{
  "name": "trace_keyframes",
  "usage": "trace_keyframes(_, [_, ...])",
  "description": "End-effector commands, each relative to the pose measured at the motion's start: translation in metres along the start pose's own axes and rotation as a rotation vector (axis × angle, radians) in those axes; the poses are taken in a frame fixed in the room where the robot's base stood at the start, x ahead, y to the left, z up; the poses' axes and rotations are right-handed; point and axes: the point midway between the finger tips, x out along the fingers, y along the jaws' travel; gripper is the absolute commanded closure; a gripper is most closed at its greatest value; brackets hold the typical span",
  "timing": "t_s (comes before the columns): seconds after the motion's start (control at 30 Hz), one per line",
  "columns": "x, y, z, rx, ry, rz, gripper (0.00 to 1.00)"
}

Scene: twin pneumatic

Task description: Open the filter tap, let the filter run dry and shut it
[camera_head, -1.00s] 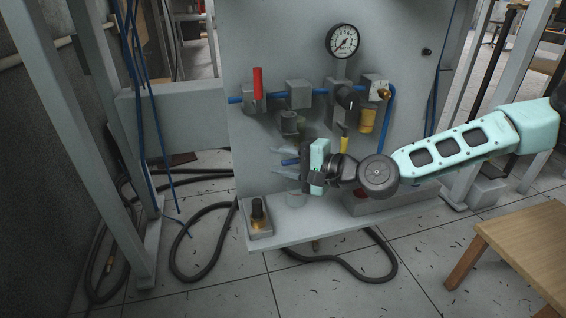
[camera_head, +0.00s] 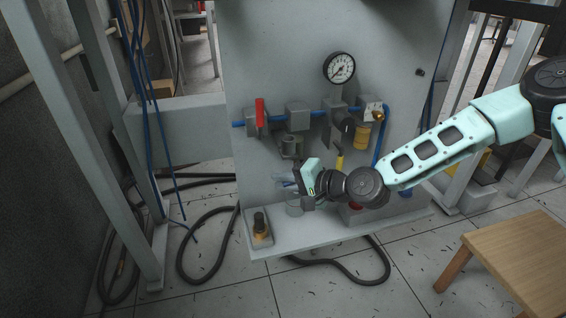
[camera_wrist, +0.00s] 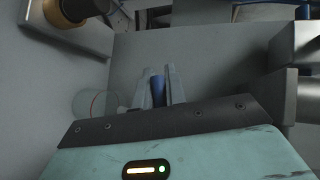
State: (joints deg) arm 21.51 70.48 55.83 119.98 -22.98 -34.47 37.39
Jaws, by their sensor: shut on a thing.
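My gripper (camera_head: 292,190) is in front of the grey panel, just above its shelf. In the wrist view its two fingers (camera_wrist: 160,88) close on a narrow blue piece (camera_wrist: 158,88), which looks like the filter's tap handle. The filter's grey head (camera_head: 292,145) is on the panel above my gripper; my arm hides much of what is below it. A clear cup (camera_head: 294,208) stands on the shelf below my gripper. It also shows in the wrist view (camera_wrist: 95,104), left of the fingers. I cannot tell whether water is running.
A red upright lever (camera_head: 259,112) sits on the blue pipe, with a round gauge (camera_head: 339,67) above right. A block with a black knob (camera_head: 260,223) stands on the shelf's left end. A wooden table (camera_head: 520,250) is at lower right.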

Motion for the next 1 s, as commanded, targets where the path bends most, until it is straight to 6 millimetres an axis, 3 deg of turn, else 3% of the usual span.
trace_keyframes(0.03, [-0.003,-0.009,0.000,-0.030,0.007,0.034,1.00])
trace_keyframes(0.5, [-0.003,0.011,-0.007,-0.299,0.083,0.295,1.00])
trace_keyframes(1.0, [-0.003,0.023,-0.011,-0.407,0.118,0.406,1.00])
